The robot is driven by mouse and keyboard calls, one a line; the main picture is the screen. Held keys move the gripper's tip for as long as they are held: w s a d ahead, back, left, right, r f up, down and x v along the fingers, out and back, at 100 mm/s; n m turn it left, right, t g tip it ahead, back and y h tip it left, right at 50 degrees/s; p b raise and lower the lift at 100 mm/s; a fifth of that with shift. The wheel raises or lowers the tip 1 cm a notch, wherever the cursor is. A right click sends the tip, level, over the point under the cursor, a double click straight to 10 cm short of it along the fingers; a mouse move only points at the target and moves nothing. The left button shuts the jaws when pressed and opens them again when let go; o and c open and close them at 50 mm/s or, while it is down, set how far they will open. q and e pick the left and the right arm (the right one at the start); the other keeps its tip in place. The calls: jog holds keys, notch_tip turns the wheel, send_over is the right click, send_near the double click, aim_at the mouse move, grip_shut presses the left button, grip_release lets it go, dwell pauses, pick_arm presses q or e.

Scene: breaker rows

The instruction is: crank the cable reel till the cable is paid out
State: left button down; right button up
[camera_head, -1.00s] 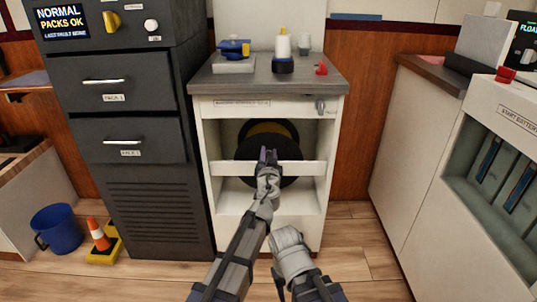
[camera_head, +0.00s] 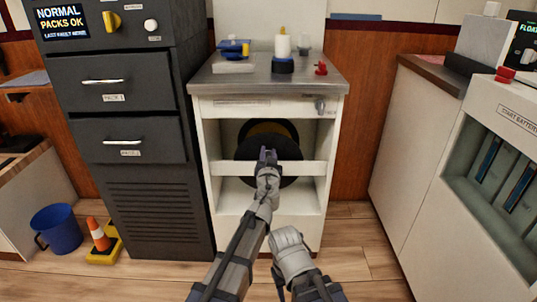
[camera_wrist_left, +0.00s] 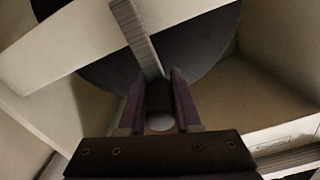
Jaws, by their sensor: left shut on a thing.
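The cable reel (camera_head: 252,151) is a dark round drum with a yellowish band behind it, inside the open white cabinet (camera_head: 209,205). A pale crossbar runs in front of it. My left gripper (camera_head: 267,156) is in front of the reel. In the left wrist view its purple fingers (camera_wrist_left: 160,102) are shut on a dark cylindrical knob (camera_wrist_left: 159,94). A ribbed grey crank arm (camera_wrist_left: 134,32) rises from beside the knob across the dark reel disc (camera_wrist_left: 203,42). The cable cannot be made out.
The cabinet's grey top (camera_head: 245,87) carries a blue device, a white bottle and a red item. A dark drawer cabinet (camera_head: 160,205) stands close on the left, with a blue bucket (camera_head: 57,229) and a cone (camera_head: 98,234). Wooden floor is free to the right.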

aim_at(255, 149)
pick_arm(q)
jog(key=shift+a, duration=0.2)
jog(key=shift+s+a+f+n+b, duration=0.1)
jog(key=shift+a+f+n+b, duration=0.15)
jog(key=shift+a+n, duration=0.7)
jog(key=shift+w+a+f+n+b, duration=0.1)
jog(key=shift+a+f+n+b, duration=0.3)
jog(key=shift+n, duration=0.9)
jog(key=shift+s+a+f+n+b, duration=0.1)
jog(key=shift+a+n, duration=0.7)
jog(key=shift+n, duration=0.35)
jog(key=c, duration=0.7)
grip_release()
